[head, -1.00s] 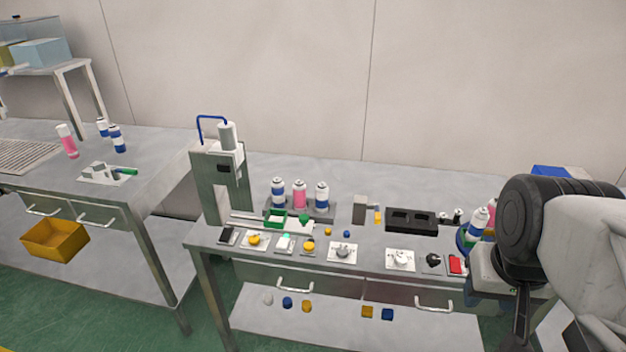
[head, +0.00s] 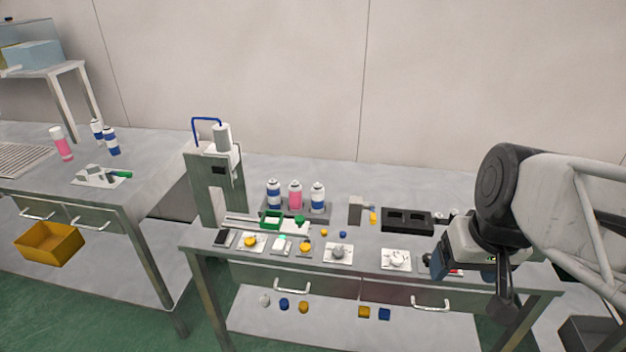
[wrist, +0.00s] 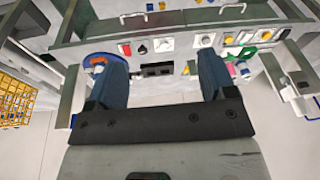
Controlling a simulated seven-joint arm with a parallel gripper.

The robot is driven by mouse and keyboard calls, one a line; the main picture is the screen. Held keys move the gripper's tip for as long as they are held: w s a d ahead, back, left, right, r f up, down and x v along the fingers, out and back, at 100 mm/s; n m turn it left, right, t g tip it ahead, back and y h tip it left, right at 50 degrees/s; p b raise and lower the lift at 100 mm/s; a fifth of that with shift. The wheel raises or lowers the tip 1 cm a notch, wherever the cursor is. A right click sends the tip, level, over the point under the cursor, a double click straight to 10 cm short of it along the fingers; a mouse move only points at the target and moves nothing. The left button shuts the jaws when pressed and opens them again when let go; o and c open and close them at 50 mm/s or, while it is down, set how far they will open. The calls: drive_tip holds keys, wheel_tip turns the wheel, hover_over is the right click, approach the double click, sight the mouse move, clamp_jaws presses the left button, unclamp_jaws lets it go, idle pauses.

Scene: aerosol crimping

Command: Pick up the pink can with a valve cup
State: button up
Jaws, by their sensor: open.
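A pink can (head: 295,196) with a light top stands upright in a grey rack on the middle bench, between two blue-and-white cans. A second pink can (head: 62,144) with a white top stands on the left table. At this size I cannot tell which pink can has a valve cup. My gripper (head: 438,264) is open over the right part of the bench, well to the right of the rack. Its two blue fingers also show in the wrist view (wrist: 160,62), apart, with no object held between them. My arm hides the right end of the bench.
A press with a blue handle (head: 207,122) stands left of the rack. A black block (head: 406,220) lies between rack and gripper. Small plates with knobs (head: 338,253) line the front edge.

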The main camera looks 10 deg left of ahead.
drive_tip(key=w+a+n+g+y, duration=0.1)
drive_tip(key=w+a+n+y, duration=0.1)
drive_tip(key=w+a, duration=0.35)
drive_tip(key=w+a+n+y, duration=0.2)
drive_tip(key=w+a+n, duration=0.1)
drive_tip(key=w, duration=0.5)
drive_tip(key=n+y, duration=0.5)
drive_tip(key=n, duration=0.1)
approach(294, 182)
drive_tip(key=s+d+r, duration=0.3)
drive_tip(key=s, duration=0.3)
drive_tip(key=s+d+r, duration=0.4)
drive_tip(key=s, duration=0.2)
drive_tip(key=w+a+f+n+t+y, duration=0.1)
drive_tip(key=w+a+f+n+y, duration=0.1)
drive_tip(key=w+a+f, duration=0.7)
drive_tip(key=w+f+n, duration=0.1)
drive_tip(key=w, duration=0.1)
drive_tip(key=shift+w, duration=0.3)
drive_tip(key=shift+a+f, duration=0.1)
drive_tip(key=shift+x, duration=1.3)
drive_tip(key=shift+a, duration=0.1)
drive_tip(key=shift+x, duration=2.5)
drive_tip(key=shift+w, duration=0.1)
